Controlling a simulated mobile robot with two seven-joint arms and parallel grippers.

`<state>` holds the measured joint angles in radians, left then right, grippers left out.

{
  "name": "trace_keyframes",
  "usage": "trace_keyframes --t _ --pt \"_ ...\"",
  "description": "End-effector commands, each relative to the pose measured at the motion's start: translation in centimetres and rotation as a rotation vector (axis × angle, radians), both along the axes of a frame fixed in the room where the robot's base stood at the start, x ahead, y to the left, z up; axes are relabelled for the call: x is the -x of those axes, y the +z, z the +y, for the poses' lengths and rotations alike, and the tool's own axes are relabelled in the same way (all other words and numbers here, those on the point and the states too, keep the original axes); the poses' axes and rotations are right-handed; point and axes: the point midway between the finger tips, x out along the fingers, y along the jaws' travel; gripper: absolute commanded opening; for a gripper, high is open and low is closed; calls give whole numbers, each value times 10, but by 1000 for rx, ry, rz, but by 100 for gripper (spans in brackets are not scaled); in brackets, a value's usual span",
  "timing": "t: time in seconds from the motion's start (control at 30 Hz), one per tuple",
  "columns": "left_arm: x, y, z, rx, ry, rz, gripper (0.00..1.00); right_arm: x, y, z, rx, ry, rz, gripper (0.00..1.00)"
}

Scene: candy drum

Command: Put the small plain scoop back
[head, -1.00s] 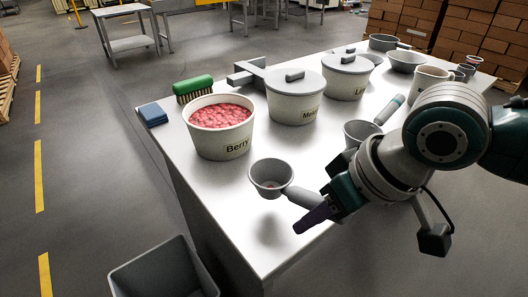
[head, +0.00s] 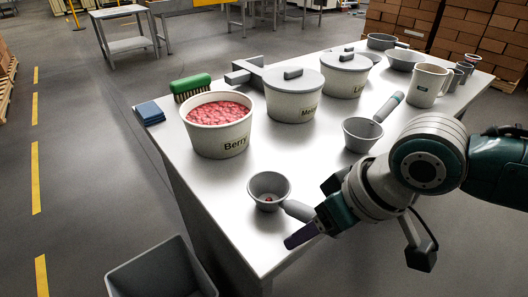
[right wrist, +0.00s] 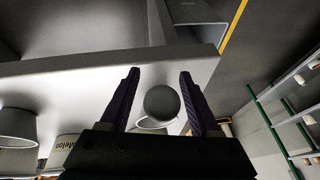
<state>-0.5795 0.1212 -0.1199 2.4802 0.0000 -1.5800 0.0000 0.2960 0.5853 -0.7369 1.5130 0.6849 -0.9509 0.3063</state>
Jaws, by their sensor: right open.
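The small plain scoop (head: 262,205) is a grey cup with a plain grey handle. It appears to stand upright on the table near its front edge, with a small reddish bit inside. My right gripper (head: 306,226) is at the outer end of the handle. In the right wrist view, my right gripper (right wrist: 159,75) is open, its dark fingers on either side of the scoop's round handle end (right wrist: 161,102) with gaps. A second, larger grey scoop (head: 362,136) with a banded handle lies behind. My left gripper is not in view.
An open Berry tub (head: 222,143) of pink-red candy stands left of the scoop, with lidded tubs (head: 294,98) behind. A green brush (head: 192,86), blue cloth (head: 150,113) and pitcher (head: 428,86) are also on the table. A grey bin (head: 150,268) stands below the front edge.

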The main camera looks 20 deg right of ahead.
Motion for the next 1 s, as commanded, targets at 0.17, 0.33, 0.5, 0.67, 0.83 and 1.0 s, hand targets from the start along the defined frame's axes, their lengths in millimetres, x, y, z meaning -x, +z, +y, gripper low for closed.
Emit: trace_keyframes --t 0.17,0.33,0.5,0.67,0.83,1.0 --pt "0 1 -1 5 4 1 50 0 1 0 0 0 0 63" --pt "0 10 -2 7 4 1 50 5 19 -5 0 -1 -2 63" --pt "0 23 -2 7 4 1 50 18 55 -14 2 2 -2 63" --pt "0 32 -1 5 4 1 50 30 85 -24 2 1 -1 63" --pt "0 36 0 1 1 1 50 37 106 -30 1 0 0 63" --pt "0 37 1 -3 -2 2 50 53 108 -10 -8 48 -10 63"
